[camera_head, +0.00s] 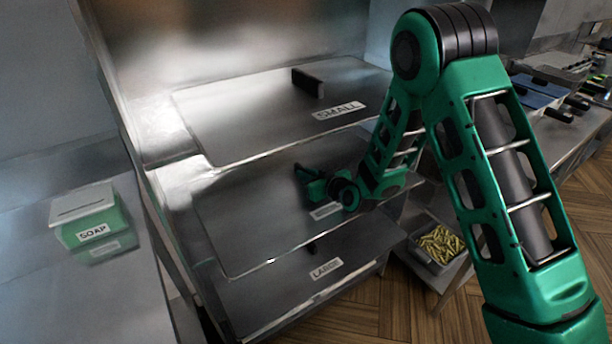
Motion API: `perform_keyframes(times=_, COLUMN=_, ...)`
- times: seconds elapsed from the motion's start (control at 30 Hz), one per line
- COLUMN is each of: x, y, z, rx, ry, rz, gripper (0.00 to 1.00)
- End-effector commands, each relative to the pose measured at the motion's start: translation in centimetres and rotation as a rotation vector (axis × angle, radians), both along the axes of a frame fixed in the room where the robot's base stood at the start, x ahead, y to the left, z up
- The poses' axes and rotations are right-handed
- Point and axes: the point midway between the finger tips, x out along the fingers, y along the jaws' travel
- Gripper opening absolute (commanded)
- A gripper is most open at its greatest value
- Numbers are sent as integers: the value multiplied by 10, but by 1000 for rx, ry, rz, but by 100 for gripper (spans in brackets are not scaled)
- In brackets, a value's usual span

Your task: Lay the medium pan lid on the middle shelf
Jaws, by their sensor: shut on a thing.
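The medium pan lid (245,225) is a flat rectangular steel sheet at the middle level of the shelf unit, between the small and large lids. The lid looks about level. Its front edge covers the middle shelf, and I cannot tell whether it rests on the shelf or is held just above it.
The lid labelled LARGE (270,295) is below. A green soap box (90,217) stands on the left counter. A container of yellow-green pieces (437,245) is at the lower right.

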Motion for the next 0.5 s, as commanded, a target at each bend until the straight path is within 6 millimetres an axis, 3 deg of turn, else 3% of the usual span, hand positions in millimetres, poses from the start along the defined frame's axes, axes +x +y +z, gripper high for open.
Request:
perform_keyframes(times=0.23, x=-2, y=-1, z=-7, rx=-8, ry=11, rz=1, gripper=0)
perform_keyframes(times=0.27, x=-2, y=-1, z=-8, rx=-10, ry=11, rz=2, gripper=21)
perform_keyframes(times=0.33, x=-3, y=-1, z=-8, rx=-10, ry=11, rz=2, gripper=36)
perform_keyframes(times=0.5, x=-3, y=0, z=-7, rx=-9, ry=11, rz=2, gripper=36)
